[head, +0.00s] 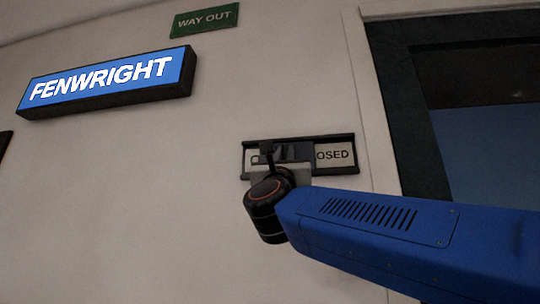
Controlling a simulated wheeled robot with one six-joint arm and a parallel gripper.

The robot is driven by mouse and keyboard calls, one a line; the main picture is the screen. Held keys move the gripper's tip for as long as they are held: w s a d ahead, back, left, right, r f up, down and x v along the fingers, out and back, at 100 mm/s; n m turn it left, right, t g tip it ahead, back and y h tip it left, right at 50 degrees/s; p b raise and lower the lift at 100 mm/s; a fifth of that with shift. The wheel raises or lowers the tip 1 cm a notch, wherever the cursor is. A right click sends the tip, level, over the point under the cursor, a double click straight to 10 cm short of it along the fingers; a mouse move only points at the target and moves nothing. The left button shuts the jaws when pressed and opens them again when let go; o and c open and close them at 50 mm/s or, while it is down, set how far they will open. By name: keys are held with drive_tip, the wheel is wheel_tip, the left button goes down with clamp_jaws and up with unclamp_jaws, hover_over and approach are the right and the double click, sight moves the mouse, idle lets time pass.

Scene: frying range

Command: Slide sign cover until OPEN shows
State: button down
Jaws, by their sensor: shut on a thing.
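The sliding sign (336,156) is a wide, dark-framed plate on the wall, left of the door frame. Its right part shows the letters "OSED" on a light ground. A small light piece with part of a mark shows at its left end, too little to read. My gripper (283,153) is in front of the left and middle of the sign, shut on the sign cover. The gripper and wrist hide most of the cover and its grip.
A lit blue "FENWRIGHT" sign (108,82) hangs at upper left, and a green "WAY OUT" sign (204,20) above. A dark-framed door or window (405,110) stands at right. The wall below the sign is bare.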

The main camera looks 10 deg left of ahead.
drive_tip(key=d, duration=1.1)
drive_tip(key=shift+s, duration=0.2)
drive_tip(key=c, duration=1.7)
unclamp_jaws()
drive_tip(key=shift+d, duration=0.2)
drive_tip(key=shift+s+a+f, duration=0.1)
drive_tip(key=shift+s+f, duration=0.2)
drive_tip(key=shift+s, duration=0.05)
drive_tip(key=v, duration=1.6)
drive_tip(key=shift+s+f, duration=0.15)
drive_tip(key=shift+f, duration=0.1)
